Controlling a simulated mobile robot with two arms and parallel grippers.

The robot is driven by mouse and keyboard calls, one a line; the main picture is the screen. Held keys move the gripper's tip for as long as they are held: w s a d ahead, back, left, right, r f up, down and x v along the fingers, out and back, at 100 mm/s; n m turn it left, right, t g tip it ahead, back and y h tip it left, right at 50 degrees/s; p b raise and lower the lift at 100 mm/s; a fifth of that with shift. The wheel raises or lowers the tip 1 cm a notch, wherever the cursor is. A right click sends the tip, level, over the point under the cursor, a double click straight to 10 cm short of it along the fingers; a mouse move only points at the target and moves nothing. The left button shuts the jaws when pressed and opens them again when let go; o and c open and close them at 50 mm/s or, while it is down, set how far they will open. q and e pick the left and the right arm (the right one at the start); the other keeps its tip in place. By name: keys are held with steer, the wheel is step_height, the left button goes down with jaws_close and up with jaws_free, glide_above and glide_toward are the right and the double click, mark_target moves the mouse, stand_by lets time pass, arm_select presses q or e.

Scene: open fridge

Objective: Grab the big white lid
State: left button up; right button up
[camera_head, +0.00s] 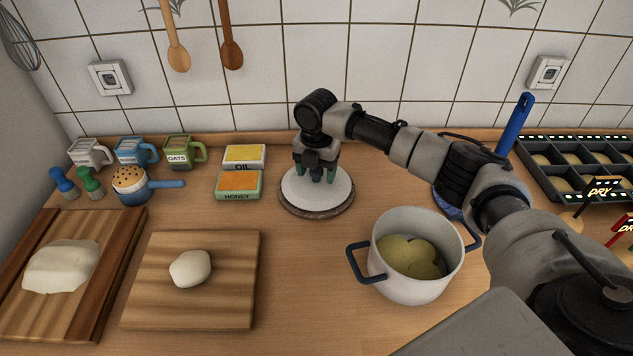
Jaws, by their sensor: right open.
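A big white round lid (304,198) lies flat on a round brown-edged base (318,211) on the counter, near the tiled wall. My right gripper (316,178) points straight down over the lid's middle. Its fingertips are at or just above the lid, and whether they touch it I cannot tell. The gripper is open, and its fingers hide the lid's centre and any knob there. My left gripper is not in view.
A white pot (408,280) with yellow contents stands at front right, below my right arm. Oil (244,157) and honey (239,185) boxes sit just left of the lid. Cutting boards (235,308) with dough lie at front left. A dark compartment tray (560,184) is at right.

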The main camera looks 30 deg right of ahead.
jaws_close()
steer(key=shift+r, duration=0.15)
step_height(320, 180, up, 4)
steer(key=shift+b, duration=0.6)
steer(key=s+d+r+b, duration=0.1)
steer(key=s+d+r, duration=0.5)
steer(key=s, duration=0.4)
steer(key=shift+r, duration=0.4)
steer(key=shift+w, duration=0.1)
